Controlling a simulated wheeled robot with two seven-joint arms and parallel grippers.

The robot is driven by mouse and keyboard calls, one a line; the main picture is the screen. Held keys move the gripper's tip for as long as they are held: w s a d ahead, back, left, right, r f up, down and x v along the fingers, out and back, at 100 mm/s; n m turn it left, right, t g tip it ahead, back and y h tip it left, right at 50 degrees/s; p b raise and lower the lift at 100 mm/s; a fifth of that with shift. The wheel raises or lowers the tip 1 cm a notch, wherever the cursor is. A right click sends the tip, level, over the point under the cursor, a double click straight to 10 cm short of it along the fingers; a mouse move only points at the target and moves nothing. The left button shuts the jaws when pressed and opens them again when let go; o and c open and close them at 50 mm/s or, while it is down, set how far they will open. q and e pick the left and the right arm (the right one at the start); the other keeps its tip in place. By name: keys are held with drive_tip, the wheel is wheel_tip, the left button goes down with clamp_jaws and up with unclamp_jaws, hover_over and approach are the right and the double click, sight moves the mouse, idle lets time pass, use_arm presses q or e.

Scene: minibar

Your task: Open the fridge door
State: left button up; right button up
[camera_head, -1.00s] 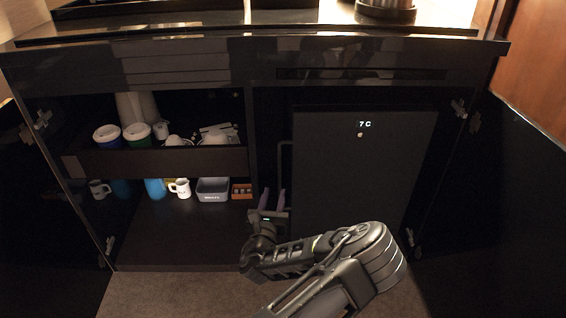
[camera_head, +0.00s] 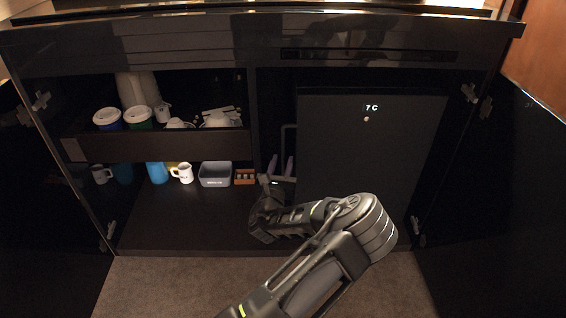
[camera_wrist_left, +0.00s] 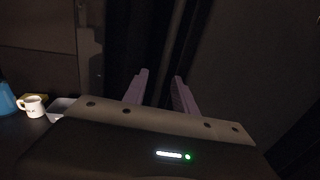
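The fridge (camera_head: 370,150) is a dark box on the right side of the cabinet, with its door shut and a lit "7 C" display near its top. A thin dark handle (camera_head: 284,135) runs down the left edge of the door. My left gripper (camera_head: 281,163) is at this handle, its two pale purple fingers pointing up and apart, low on the handle's visible length. In the left wrist view the fingers (camera_wrist_left: 160,85) are open with dark space between them; I cannot tell whether the handle lies between them. My right gripper is not in view.
Left of the fridge, a drawer (camera_head: 160,147) holds lidded cups and white cups. Below it, a white mug (camera_head: 184,173), blue cup (camera_head: 157,172), grey bin (camera_head: 214,174) and small orange box (camera_head: 245,177) stand on the shelf. Open cabinet doors flank both sides, the right one (camera_head: 500,190) near the fridge.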

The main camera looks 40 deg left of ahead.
use_arm(q)
drive_tip(key=shift+x, duration=0.95)
drive_tip(key=shift+c, duration=0.4)
clamp_jaws()
idle(0.3)
